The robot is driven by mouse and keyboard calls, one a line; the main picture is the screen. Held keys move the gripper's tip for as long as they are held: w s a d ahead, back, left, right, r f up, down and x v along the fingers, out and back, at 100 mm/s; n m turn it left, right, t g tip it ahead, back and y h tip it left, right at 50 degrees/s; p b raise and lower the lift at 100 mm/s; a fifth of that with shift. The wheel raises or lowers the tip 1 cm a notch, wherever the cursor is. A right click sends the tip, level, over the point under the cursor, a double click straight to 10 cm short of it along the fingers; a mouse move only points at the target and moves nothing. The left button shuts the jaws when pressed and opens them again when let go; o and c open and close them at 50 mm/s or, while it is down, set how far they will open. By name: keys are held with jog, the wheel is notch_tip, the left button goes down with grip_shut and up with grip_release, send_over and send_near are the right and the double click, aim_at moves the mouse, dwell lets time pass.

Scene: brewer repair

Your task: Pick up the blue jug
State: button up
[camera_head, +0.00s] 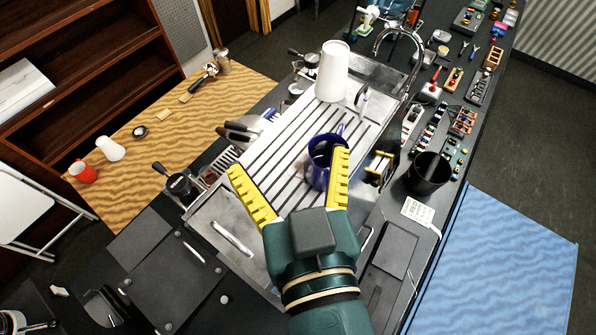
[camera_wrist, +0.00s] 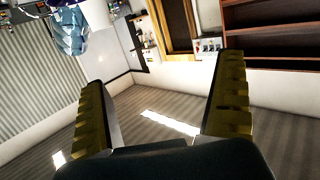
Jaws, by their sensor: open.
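The blue jug (camera_head: 318,172) stands on the slatted metal top of the brewer (camera_head: 262,158) in the head view, dark blue with an open mouth. My gripper (camera_head: 287,172) has its two yellow fingers spread wide. The right finger overlaps the jug's lower right side in the picture; I cannot tell whether it touches. The left finger is well to the left of the jug. In the wrist view my gripper (camera_wrist: 160,95) is open with nothing between the fingers, only floor and far furniture. The jug is not clearly seen there.
A white cup (camera_head: 333,72) stands on the brewer top behind the jug. A black container (camera_head: 428,173) stands to the right. A curved faucet (camera_head: 400,40) rises at the back. Small tools and parts crowd the right bench. A wooden table (camera_head: 150,165) lies left.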

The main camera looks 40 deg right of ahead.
jog(key=s+d+f+m+g+h+b, duration=0.25)
jog(key=s+f+g, duration=0.25)
jog(key=s+f, duration=0.25)
jog(key=p, duration=0.1)
send_near(326, 147)
jog(key=shift+w+d+f+m+t+y, duration=0.15)
jog(key=shift+d+y, duration=0.1)
jog(key=shift+d, duration=0.3)
jog(key=shift+w+d+f+m+t+y, duration=0.1)
jog(key=shift+d+t+y, duration=0.1)
jog(key=shift+d, duration=0.35)
jog(key=x, duration=0.2)
jog(key=p+x, duration=0.1)
jog(key=x, duration=0.2)
jog(key=shift+w+a+f, duration=0.1)
jog(key=shift+w+f, duration=0.15)
jog(key=shift+f, duration=0.05)
jog(key=shift+r, duration=0.15)
jog(key=c, duration=1.2)
